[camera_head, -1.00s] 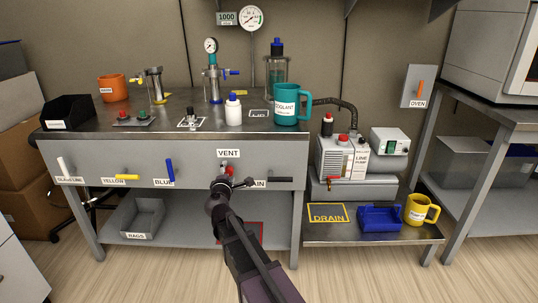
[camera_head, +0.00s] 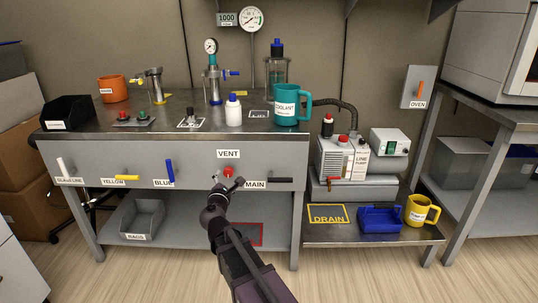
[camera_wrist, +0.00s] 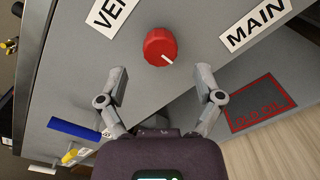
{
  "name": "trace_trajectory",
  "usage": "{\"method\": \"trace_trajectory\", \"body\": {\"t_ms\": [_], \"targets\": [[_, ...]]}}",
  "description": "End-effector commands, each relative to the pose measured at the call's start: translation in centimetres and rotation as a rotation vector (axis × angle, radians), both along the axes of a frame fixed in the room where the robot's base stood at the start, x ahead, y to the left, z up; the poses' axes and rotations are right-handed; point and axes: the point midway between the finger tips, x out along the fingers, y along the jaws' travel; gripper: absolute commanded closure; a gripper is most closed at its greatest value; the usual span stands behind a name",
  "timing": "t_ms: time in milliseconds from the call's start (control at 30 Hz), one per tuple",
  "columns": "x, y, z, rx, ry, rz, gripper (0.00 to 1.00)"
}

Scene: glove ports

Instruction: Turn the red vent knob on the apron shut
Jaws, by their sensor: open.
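The red vent knob (camera_head: 229,172) sits on the grey apron (camera_head: 100,160) under the VENT label (camera_head: 228,154). In the wrist view the round red knob (camera_wrist: 160,46) has a white pointer line toward its lower right, as that view shows it. My gripper (camera_head: 229,184) is open and empty just in front of and below the knob. In the wrist view its two fingers (camera_wrist: 160,84) spread to either side below the knob, apart from it.
Along the apron, the blue handle (camera_head: 170,170) and yellow handle (camera_head: 127,177) are left of the knob; the MAIN label (camera_head: 255,184) and a black handle (camera_head: 281,180) are right. A teal mug (camera_head: 287,104) stands on the bench above. A lower shelf (camera_head: 190,232) lies beneath.

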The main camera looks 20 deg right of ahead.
Motion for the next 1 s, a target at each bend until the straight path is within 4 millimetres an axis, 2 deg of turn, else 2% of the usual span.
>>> {"method": "trace_trajectory", "body": {"t_ms": [100,667,733,1000], "targets": [[-1.9,0.6,0.0,0.001,0.0,0.001,0.15],[-9.1,3.2,0.0,0.002,0.0,0.002,0.15],[-8.8,2.7,0.9,0.029,0.002,-0.015,0.15],[-9.0,1.0,2.2,0.127,0.013,-0.073,0.15]]}}
